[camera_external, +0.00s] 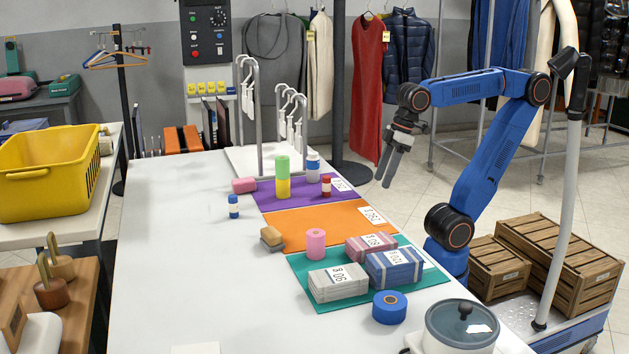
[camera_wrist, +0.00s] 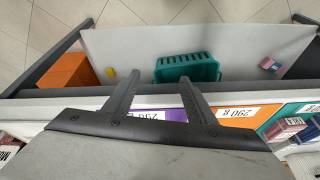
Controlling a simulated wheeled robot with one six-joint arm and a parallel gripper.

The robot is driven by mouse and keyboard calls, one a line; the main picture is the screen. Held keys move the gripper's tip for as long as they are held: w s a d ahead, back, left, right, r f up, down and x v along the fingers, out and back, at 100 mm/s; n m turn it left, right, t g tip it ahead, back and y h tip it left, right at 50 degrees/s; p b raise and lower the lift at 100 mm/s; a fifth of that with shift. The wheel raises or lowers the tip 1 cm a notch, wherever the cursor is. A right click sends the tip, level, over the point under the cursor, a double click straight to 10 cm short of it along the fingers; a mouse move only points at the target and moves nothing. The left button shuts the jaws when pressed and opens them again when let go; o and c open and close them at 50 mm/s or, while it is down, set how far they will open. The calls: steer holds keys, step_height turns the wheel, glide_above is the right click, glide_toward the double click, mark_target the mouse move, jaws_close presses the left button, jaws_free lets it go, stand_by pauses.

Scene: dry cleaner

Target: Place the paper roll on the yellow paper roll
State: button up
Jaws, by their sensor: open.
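In the external view, a light green roll (camera_external: 282,164) stands upright on top of the yellow paper roll (camera_external: 283,187), on the purple mat (camera_external: 262,194). The two look lined up as one column. A pink roll (camera_external: 316,243) stands upright at the edge of the teal mat. My gripper (camera_external: 384,177) is open and empty, raised beyond the right side of the table, well apart from the rolls, with its fingers pointing down. In the wrist view its fingers (camera_wrist: 161,77) are spread with nothing between them. None of these rolls can be made out there.
Folded cloths (camera_external: 338,282) and blue tape (camera_external: 389,307) lie in front. The table's left side is mostly clear. A teal basket (camera_wrist: 187,67) shows in the wrist view.

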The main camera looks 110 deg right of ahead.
steer(key=s+f+n, duration=0.2)
steer(key=s+f, duration=0.4)
steer(key=f, duration=0.1)
steer(key=shift+f+t, duration=0.35)
steer(key=shift+t, duration=0.05)
